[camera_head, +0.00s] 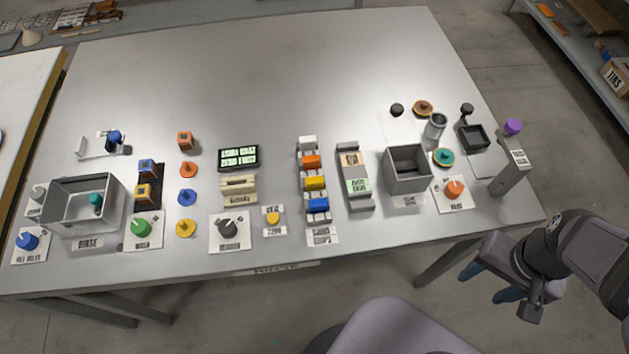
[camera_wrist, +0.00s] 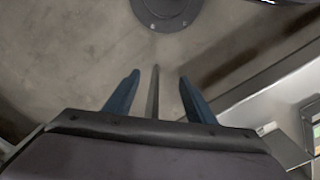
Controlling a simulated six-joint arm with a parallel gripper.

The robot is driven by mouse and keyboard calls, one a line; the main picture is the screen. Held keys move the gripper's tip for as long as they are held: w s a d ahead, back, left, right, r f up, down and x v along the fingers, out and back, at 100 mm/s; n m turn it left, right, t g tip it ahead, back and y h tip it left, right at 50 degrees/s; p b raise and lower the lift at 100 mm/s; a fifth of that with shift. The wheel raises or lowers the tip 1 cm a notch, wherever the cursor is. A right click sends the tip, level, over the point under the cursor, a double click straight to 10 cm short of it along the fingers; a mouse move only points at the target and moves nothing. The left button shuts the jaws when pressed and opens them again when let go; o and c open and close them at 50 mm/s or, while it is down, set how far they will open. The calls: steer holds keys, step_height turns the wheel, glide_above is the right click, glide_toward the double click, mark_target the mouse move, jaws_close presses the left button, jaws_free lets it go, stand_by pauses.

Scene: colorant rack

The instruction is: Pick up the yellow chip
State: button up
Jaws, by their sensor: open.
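The yellow chip (camera_head: 316,183) sits in a narrow grey rack (camera_head: 303,165) near the middle of the table, in the head view. It lies between an orange chip (camera_head: 311,162) above it and a blue chip (camera_head: 318,205) below it. A white chip (camera_head: 308,143) is at the rack's far end. My gripper (camera_head: 489,283) is off the table's front right edge, well away from the rack. In the wrist view my gripper (camera_wrist: 157,82) has its two blue fingers apart, with nothing held between them. The chip is not visible in the wrist view.
A second grey rack (camera_head: 352,200) stands right of the chip rack. A grey open box (camera_head: 390,180) and a purple-topped post (camera_head: 511,170) stand farther right. The table's back half is clear.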

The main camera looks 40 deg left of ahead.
steer(key=shift+r, duration=0.1)
steer(key=s+a+r+n+p, duration=0.2)
steer(key=a+r+n+p, duration=0.1)
steer(key=a, duration=0.7)
steer(key=s+a+r+n+p, duration=0.2)
steer(key=a+r+n+p, duration=0.2)
steer(key=a+p, duration=0.4)
steer(key=s+a+r+n+h+p, duration=0.1)
steer(key=a+p, duration=0.5)
steer(key=a, duration=0.7)
steer(key=shift+s+a+r+n+g, duration=0.15)
steer(key=shift+s+r+n, duration=0.2)
steer(key=shift+r+n, duration=0.5)
steer(key=shift+s+d+r+n+g, duration=0.15)
steer(key=shift+s+r+n, duration=0.3)
steer(key=shift+n, duration=0.6)
step_height(320, 180, up, 4)
steer(key=m+y, duration=0.1)
glide_above(314, 179)
steer(key=shift+w+f, duration=0.2)
steer(key=shift+w, duration=0.1)
steer(key=shift+s+d+r+m, duration=0.15)
steer(key=shift+d+m, duration=0.1)
steer(key=shift+m, duration=0.65)
steer(key=shift+s+a+f+p, duration=0.1)
steer(key=shift+f+p, duration=0.7)
steer(key=shift+f, duration=1.1)
steer(key=shift+a+f+p, duration=0.1)
steer(key=shift+f+p, duration=0.7)
steer(key=shift+f, duration=1.05)
